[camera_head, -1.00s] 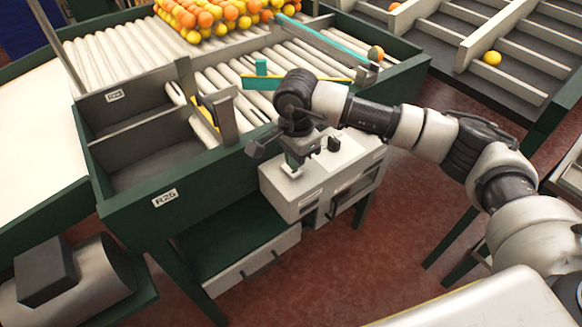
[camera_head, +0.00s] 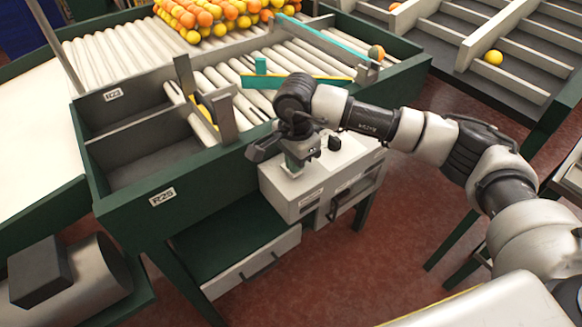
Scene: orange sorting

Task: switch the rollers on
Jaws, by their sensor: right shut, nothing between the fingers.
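The rollers (camera_head: 120,50) are pale cylinders set side by side in a dark green frame, with more of them in the middle lane. A light grey control box (camera_head: 285,198) is fixed to the front of the frame, below the roller lane. A dark round knob (camera_head: 334,143) stands on its top, close to the gripper. My right gripper (camera_head: 293,168) points down over the left part of the box's top, its fingers shut with nothing between them. The gripper hides what lies under it, and I cannot tell whether it touches the box. My left gripper is out of view.
Yellow and orange fruit (camera_head: 215,15) is piled on the far rollers. Empty bins (camera_head: 150,165) stand left of the box. A sloped rack (camera_head: 500,55) is at the right. Red floor (camera_head: 390,215) is clear between them.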

